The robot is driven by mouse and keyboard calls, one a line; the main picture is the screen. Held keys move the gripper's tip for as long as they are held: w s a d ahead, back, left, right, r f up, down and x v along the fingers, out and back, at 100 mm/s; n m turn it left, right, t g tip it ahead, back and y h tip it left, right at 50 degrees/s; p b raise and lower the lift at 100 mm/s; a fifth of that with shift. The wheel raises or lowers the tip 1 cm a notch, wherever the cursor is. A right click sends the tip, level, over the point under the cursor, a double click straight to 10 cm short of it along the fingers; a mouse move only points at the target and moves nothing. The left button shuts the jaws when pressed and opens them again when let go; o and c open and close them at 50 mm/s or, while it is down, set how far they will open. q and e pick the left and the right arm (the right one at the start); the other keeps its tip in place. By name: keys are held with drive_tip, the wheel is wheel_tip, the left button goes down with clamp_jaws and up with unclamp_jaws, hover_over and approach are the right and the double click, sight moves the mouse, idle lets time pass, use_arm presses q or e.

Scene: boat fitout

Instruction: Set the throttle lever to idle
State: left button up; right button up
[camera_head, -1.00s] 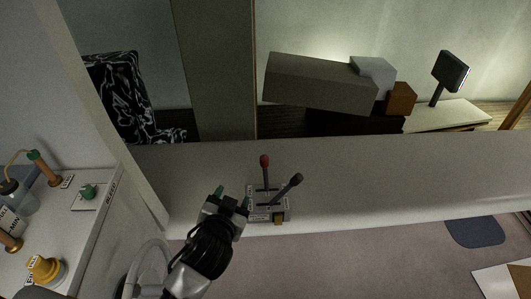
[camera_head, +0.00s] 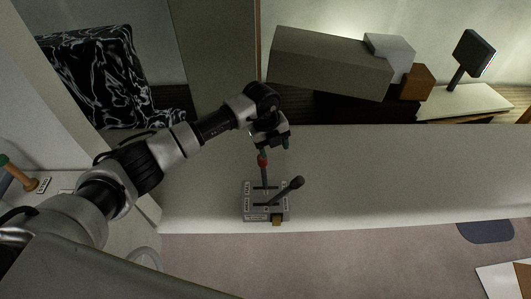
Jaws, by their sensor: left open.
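The throttle box (camera_head: 252,208) is a small grey unit with labels, on the pale counter in the middle of the head view. It bears two levers. One lever has a red knob (camera_head: 263,160) and stands roughly upright. The other lever has a black knob (camera_head: 296,183) and leans to the right. Which one is the throttle cannot be read from the labels. My left gripper (camera_head: 273,148) is open, just above the red knob, with its fingertips near the knob. Whether they touch it I cannot tell. My right gripper is not in view.
The pale counter (camera_head: 400,175) runs across the view and is clear to the right of the box. Behind it stand a grey-green block (camera_head: 330,62), a brown box (camera_head: 413,82) and a dark screen on a stand (camera_head: 473,52). A patterned black seat (camera_head: 95,75) is at the left.

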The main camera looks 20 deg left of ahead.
sight(263, 162)
use_arm(q)
drive_tip(key=a, duration=0.1)
drive_tip(key=w+a+y, duration=0.1)
drive_tip(key=a+y, duration=0.1)
drive_tip(key=shift+w+a+r+n, duration=0.15)
drive_tip(key=shift+a+r+n, duration=0.15)
drive_tip(key=shift+n, duration=0.1)
drive_tip(key=shift+f+b, duration=0.2)
drive_tip(key=shift+b, duration=0.1)
wheel_tip(263, 162, down, 10)
drive_tip(key=b, duration=0.7)
drive_tip(key=shift+d, duration=0.15)
drive_tip(key=shift+c, duration=0.5)
clamp_jaws()
